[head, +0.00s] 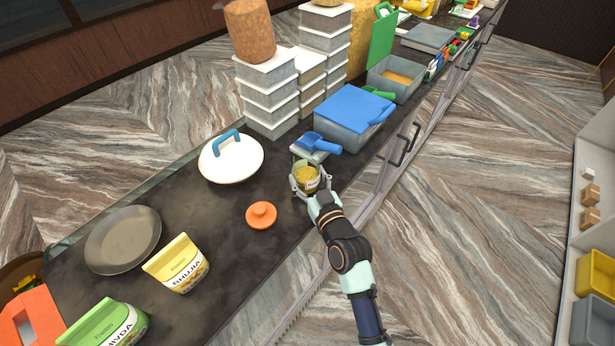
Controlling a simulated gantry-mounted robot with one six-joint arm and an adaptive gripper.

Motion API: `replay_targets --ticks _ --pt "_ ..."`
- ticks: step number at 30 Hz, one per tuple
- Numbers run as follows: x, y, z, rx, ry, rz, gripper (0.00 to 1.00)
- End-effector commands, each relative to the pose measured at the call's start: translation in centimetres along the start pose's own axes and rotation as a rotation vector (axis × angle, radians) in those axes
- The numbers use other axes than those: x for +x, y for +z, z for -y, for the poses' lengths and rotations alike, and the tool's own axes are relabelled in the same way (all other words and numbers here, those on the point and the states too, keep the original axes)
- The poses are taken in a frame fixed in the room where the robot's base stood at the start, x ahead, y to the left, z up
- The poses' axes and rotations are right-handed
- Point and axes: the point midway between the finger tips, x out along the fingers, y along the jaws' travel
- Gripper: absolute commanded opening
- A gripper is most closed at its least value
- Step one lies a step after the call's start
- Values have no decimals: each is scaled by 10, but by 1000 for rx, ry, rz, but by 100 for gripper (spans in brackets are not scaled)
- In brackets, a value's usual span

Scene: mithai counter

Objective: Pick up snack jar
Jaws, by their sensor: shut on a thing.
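The snack jar (306,175) is a small open container filled with yellow snack. It is upright at the counter's front edge, in the middle of the head view. My gripper (306,184) is shut on it, with a finger on either side. Part of the jar's near side is hidden by my gripper. I cannot tell whether the jar's base touches the counter. An orange lid with a knob (261,215) lies on the counter to the left of the jar.
A blue scoop (320,143) rests just behind the jar, near a blue-lidded bin (352,108). A white domed lid (230,158) and stacked boxes (270,95) stand behind. A bhujia pack (177,264) and dark plate (123,240) are at left. Counter around the orange lid is clear.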

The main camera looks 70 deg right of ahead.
Motion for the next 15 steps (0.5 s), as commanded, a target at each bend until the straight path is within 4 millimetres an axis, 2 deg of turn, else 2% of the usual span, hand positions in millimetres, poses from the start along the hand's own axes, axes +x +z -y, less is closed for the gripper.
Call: replay_targets --ticks 5,15 --pt "-17 0 -1 -1 1 -3 10" --pt "-91 1 -1 1 2 -2 10"
